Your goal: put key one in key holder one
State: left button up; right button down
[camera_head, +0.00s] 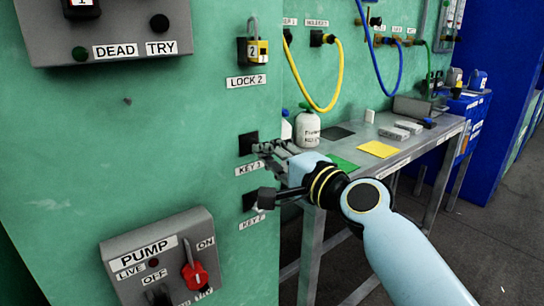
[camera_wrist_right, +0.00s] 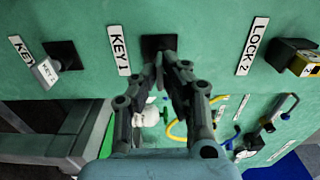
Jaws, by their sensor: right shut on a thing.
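My right gripper (camera_head: 266,148) reaches the green wall at key holder one, the black square (camera_head: 247,143) above the KEY 1 label. In the right wrist view its fingertips (camera_wrist_right: 170,58) are close together in front of the same black holder (camera_wrist_right: 158,43). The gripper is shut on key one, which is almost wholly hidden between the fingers. I cannot tell whether the key touches the holder or is in it. My left gripper is not in view.
Key two's tag (camera_wrist_right: 46,71) hangs at the neighbouring holder (camera_wrist_right: 63,53). Lock two, a yellow and black padlock (camera_head: 257,51), hangs above. The pump switch box (camera_head: 163,262) juts out below. A metal table (camera_head: 398,153) with a bottle (camera_head: 307,130) stands to the right.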

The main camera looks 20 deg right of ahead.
jog(key=shift+w+a, duration=0.15)
jog(key=shift+w, duration=0.25)
jog(key=c, duration=1.4)
grip_release()
jog(key=shift+s, duration=0.1)
jog(key=v, duration=1.2)
